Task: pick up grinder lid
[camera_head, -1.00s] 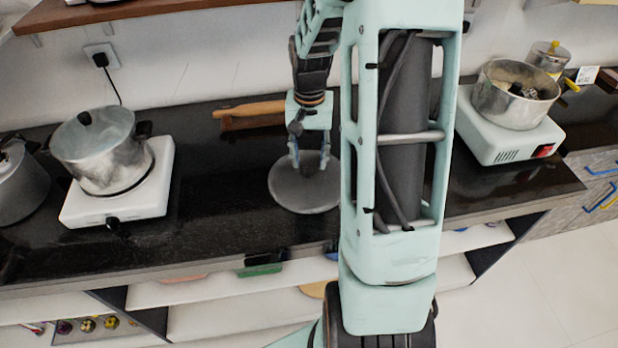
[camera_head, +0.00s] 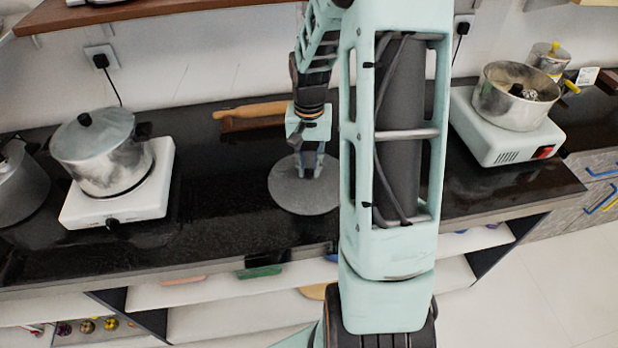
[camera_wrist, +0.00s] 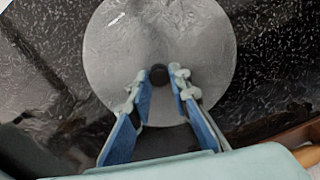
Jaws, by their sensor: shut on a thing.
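The grinder lid is a flat, round grey metal disc (camera_head: 290,198) with a small black knob, lying over the dark counter. In the wrist view the lid (camera_wrist: 110,55) fills the upper middle, and its knob (camera_wrist: 159,77) shows between my fingertips. My gripper (camera_head: 312,176) points down over the lid, shut on the knob. In the wrist view my gripper (camera_wrist: 160,74) has a finger on each side of the knob. I cannot tell whether the lid is clear of the counter.
A white grinder base with an open metal bowl (camera_head: 513,98) stands at the right. A lidded pot (camera_head: 100,155) sits on a white hot plate (camera_head: 78,207) at the left. A wooden rolling pin (camera_head: 250,110) lies behind the lid. Dark counter (camera_head: 215,195) is clear left of the lid.

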